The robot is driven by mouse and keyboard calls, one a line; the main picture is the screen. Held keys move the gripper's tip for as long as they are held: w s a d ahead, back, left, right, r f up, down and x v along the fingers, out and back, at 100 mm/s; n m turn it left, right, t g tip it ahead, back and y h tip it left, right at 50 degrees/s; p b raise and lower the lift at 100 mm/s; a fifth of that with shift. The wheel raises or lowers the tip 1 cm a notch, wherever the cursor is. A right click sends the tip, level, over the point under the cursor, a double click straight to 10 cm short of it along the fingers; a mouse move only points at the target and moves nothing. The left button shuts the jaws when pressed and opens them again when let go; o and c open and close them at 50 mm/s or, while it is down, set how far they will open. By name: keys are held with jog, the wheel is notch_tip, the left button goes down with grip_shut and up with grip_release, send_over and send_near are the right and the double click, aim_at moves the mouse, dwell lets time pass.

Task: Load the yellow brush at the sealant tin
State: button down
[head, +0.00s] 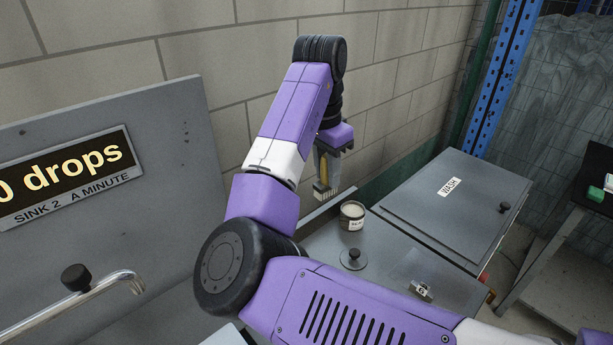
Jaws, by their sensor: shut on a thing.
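My gripper (327,168) points down near the wall and is shut on the yellow brush. The sealant tin (352,220) is a small round open tin with a dark label and pale contents. It stands upright on the grey counter, to the right of and lower in the picture than the brush. The brush appears apart from the tin, above the counter.
A round lid with a black knob (353,257) lies in front of the tin. A grey cover marked WASH (420,212) is to the right. A small numbered tag (422,291) stands near the front edge. A block wall (395,95) rises behind. A sign panel (180,150) is at left.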

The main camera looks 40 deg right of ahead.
jog(key=s+d+f+p, duration=0.1)
jog(key=d+f+p, duration=0.1)
jog(key=d, duration=0.4)
jog(key=s+d+f+p, duration=0.1)
jog(key=d+f+p, duration=0.2)
jog(key=d, duration=0.3)
jog(key=shift+n, duration=0.5)
jog(key=w+f+b, duration=0.1)
jog(key=f+b, duration=0.1)
jog(key=f, duration=0.1)
jog(key=w+d+f+b, duration=0.1)
jog(key=f, duration=0.2)
jog(key=w+f+b, duration=0.1)
jog(key=f+b, duration=0.1)
jog(key=f, duration=0.1)
jog(key=shift+w+d+f+b, duration=0.15)
jog(key=shift+w+d+b, duration=0.05)
jog(key=shift+d+b, duration=0.15)
jog(key=shift+f, duration=0.65)
dwell(1.3)
notch_tip(320, 180, up, 7)
jog(key=p, duration=0.6)
dwell(0.3)
